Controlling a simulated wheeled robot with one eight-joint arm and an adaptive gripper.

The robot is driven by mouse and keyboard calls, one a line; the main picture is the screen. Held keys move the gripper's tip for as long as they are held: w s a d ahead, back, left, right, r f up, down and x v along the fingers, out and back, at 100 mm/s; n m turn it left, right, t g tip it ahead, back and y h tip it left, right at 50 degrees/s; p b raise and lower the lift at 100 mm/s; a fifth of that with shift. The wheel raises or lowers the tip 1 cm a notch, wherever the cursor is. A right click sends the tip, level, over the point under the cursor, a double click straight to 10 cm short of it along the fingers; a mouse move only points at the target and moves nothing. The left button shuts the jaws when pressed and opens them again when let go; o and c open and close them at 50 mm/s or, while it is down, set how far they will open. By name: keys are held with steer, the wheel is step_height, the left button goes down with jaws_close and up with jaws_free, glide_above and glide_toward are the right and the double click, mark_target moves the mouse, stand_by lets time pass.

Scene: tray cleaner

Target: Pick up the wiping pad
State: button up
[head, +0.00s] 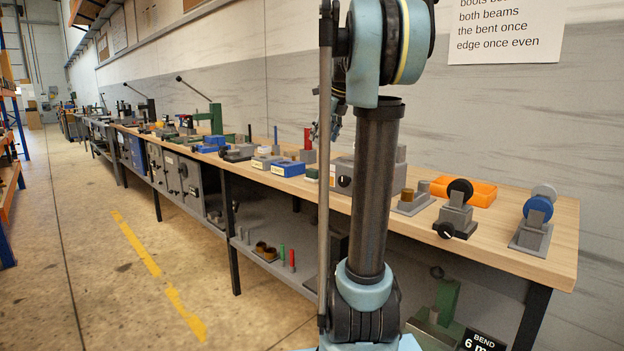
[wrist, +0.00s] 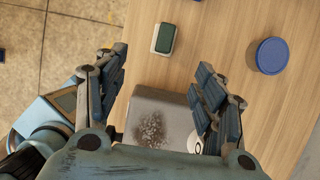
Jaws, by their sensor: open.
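The wiping pad (wrist: 165,38), a small block with a dark green top and a pale lower layer, lies on the wooden bench at the top middle of the wrist view. It also shows small in the head view (head: 311,174), beside the grey box. My gripper (wrist: 160,62) is open in the wrist view, with one finger on each side. The pad lies beyond the fingertips, and nothing is between the fingers in a grip. In the head view my gripper (head: 325,128) is mostly hidden behind my arm.
A grey box (wrist: 175,104) with a dark speckled patch on top lies below the gripper. A round blue object (wrist: 272,56) stands to the right on the bench. The bench (head: 540,205) holds fixtures and an orange tray (head: 478,195). Bare wood surrounds the pad; the bench edge is left of it.

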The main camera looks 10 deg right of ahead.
mark_target(313, 169)
steer(key=x, duration=1.2)
steer(key=shift+w, duration=0.15)
steer(key=x, duration=0.4)
steer(key=shift+w+d, duration=0.25)
steer(key=shift+w, duration=0.1)
steer(key=shift+w+a+f, duration=0.1)
steer(key=shift+a+f, duration=0.05)
steer(key=shift+f, duration=0.4)
steer(key=shift+c, duration=0.3)
steer(key=c, duration=1.1)
